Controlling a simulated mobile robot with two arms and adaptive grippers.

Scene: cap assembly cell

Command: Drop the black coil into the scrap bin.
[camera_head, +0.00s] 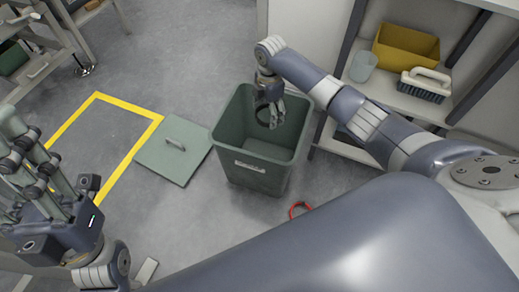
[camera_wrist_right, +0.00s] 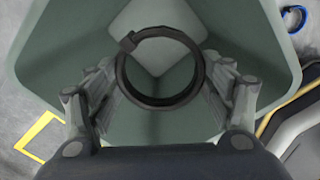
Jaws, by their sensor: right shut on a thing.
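The scrap bin is a grey-green open-topped bin (camera_head: 256,177) on the floor, in the middle of the head view. My right gripper (camera_head: 271,118) reaches down over the bin's mouth, inside its rim outline. It is shut on the black coil (camera_head: 262,113), a dark ring. In the right wrist view the coil (camera_wrist_right: 160,102) sits between the fingers of my right gripper (camera_wrist_right: 162,72), with the bin's pale interior behind it. The coil's height relative to the rim is hard to tell. My left gripper (camera_head: 33,150) is at the left, away from the bin; its opening is unclear.
A green lid (camera_head: 165,160) with a handle lies left of the bin, overlapping yellow floor tape (camera_head: 70,120). A red ring (camera_head: 299,206) lies on the floor near the bin. A shelf at right holds a yellow box (camera_head: 405,47), a brush (camera_head: 425,86) and a clear cup (camera_head: 363,66).

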